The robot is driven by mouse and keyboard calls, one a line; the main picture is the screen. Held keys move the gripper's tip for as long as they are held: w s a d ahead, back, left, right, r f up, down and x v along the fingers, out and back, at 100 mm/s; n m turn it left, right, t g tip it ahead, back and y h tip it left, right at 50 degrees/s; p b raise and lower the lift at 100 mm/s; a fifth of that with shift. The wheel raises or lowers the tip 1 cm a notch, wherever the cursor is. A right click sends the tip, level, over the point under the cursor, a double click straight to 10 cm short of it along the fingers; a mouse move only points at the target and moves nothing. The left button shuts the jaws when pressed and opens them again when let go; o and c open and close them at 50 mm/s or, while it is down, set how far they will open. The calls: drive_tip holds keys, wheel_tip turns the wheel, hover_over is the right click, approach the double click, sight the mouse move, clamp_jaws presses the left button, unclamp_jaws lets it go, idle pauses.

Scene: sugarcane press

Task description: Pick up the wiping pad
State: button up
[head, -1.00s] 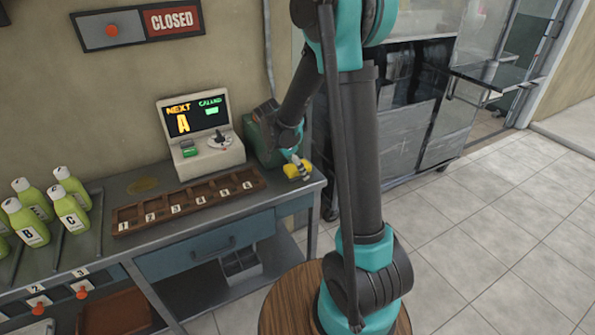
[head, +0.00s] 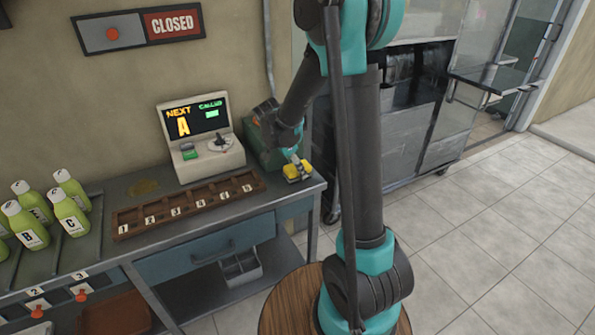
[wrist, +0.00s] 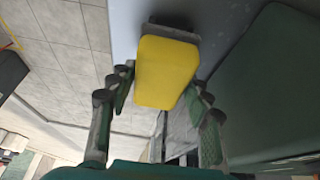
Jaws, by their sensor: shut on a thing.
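The yellow wiping pad (head: 297,171) is at the right end of the grey counter (head: 285,196). In the wrist view the pad (wrist: 165,72) lies between my two fingers, with a dark grey edge behind its far end. My gripper (head: 296,164) is down at the pad from above, its fingers on either side. In the wrist view the green-padded fingers of my gripper (wrist: 160,93) close in on the pad's sides. Whether the pad touches the counter top I cannot tell.
A green box (head: 262,138) stands right behind the pad. A display console (head: 206,145) and a wooden numbered rack (head: 187,205) are to the left. Several green bottles (head: 68,210) stand at the far left. The counter's right edge is close to the pad.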

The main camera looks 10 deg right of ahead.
wheel_tip(320, 180, up, 19)
drive_tip(key=shift+r, duration=0.2)
